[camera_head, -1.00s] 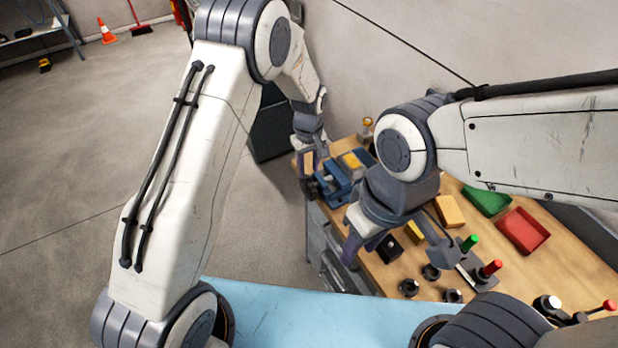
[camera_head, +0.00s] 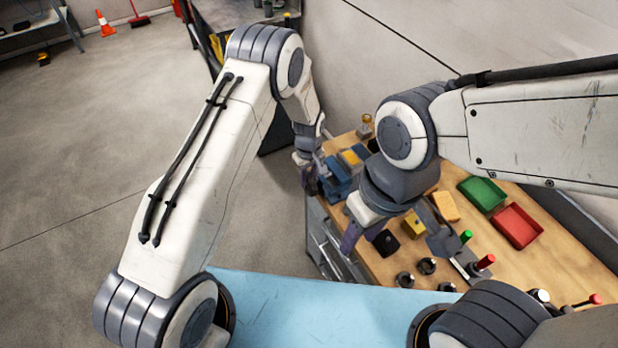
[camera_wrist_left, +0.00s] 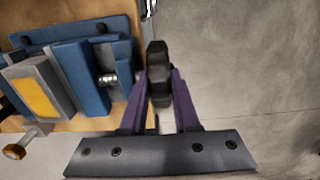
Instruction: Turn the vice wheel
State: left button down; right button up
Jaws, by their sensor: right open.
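The blue vice (camera_head: 337,180) stands at the left end of the wooden bench in the head view. In the left wrist view the vice (camera_wrist_left: 82,78) is at the left, with a short metal screw leading to the dark vice wheel (camera_wrist_left: 158,72). The wheel is seen nearly edge-on. My left gripper (camera_wrist_left: 160,88) has its purple fingers on both sides of the wheel, apparently closed on it. In the head view my left gripper (camera_head: 312,182) is small and partly hidden beside the vice. My right gripper (camera_head: 396,236) is open and empty over the bench.
A green tray (camera_head: 482,194) and a red tray (camera_head: 516,226) lie on the bench to the right. A yellow block (camera_head: 445,206), a black block (camera_head: 385,243) and upright red and green handles stand near my right gripper. Open floor (camera_head: 90,170) lies left of the bench.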

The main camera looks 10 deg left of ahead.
pick_arm(q)
jog(key=shift+w+a+f+g+h+b, duration=0.2)
jog(key=shift+g+h+b, duration=0.25)
jog(key=shift+b, duration=0.4)
jog(key=g+h+b, duration=0.1)
jog(key=b, duration=0.1)
jog(key=g+b, duration=0.1)
jog(key=b, duration=0.1)
jog(key=w+g+h+b, duration=0.1)
jog(key=g+b, duration=0.1)
jog(key=b, duration=0.1)
jog(key=shift+a+f+h, duration=0.2)
jog(key=shift+a+h, duration=0.05)
jog(key=shift+h, duration=0.1)
jog(key=shift+a+r+g+h+b, duration=0.1)
jog(key=shift+r+g+h+b, duration=0.2)
jog(key=shift+b, duration=0.35)
jog(key=c, duration=0.9)
grip_release()
jog(key=shift+w, duration=0.1)
